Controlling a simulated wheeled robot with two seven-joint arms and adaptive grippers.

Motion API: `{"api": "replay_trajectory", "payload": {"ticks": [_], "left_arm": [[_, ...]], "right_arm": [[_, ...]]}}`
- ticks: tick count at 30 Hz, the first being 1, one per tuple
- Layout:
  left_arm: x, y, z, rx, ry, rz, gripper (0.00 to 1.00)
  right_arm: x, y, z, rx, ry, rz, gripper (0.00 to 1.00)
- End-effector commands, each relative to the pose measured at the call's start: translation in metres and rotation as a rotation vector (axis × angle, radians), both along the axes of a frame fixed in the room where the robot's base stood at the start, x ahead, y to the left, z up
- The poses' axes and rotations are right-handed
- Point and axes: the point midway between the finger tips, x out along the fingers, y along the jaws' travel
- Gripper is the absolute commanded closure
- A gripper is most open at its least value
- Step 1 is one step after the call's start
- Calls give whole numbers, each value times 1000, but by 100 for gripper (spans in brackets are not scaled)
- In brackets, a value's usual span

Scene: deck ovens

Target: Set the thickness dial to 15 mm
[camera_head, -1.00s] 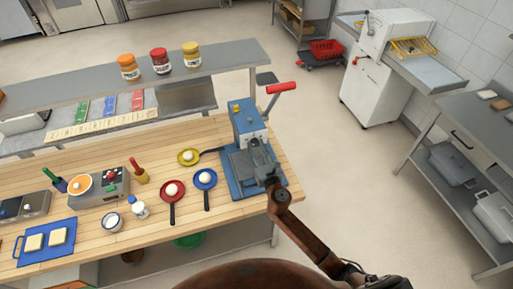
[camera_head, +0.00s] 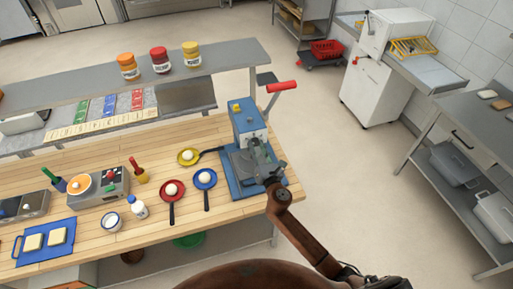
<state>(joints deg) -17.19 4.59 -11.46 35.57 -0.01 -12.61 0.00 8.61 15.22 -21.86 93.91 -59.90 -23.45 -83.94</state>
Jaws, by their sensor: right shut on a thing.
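The blue press (camera_head: 249,122) with a red-handled lever (camera_head: 282,87) stands at the right end of the wooden counter. My right gripper (camera_head: 257,158) is at the front of the press, low over its base plate (camera_head: 238,187). It is shut on a small part there, which I take to be the thickness dial. The fingers hide that part, and no scale or reading can be made out. My left gripper is not in view.
Red (camera_head: 172,189), blue (camera_head: 205,179) and yellow (camera_head: 188,156) small pans with pale rounds lie left of the press. A shelf (camera_head: 215,62) with jars runs behind. Floor right of the counter is clear.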

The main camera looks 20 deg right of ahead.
Motion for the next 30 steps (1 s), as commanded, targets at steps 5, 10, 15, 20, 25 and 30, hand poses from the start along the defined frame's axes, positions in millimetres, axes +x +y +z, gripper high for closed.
{"api": "replay_trajectory", "payload": {"ticks": [5,10,15,20,25,30], "left_arm": [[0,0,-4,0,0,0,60],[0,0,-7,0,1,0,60],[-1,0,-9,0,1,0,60],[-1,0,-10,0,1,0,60],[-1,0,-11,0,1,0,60],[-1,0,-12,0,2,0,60]], "right_arm": [[-1,0,-2,171,7,0,96],[0,0,-2,329,12,-1,96],[0,0,-2,466,17,-1,96],[0,0,-1,567,21,-2,96],[0,0,-1,643,23,-1,96],[0,0,-1,684,24,0,96]]}}
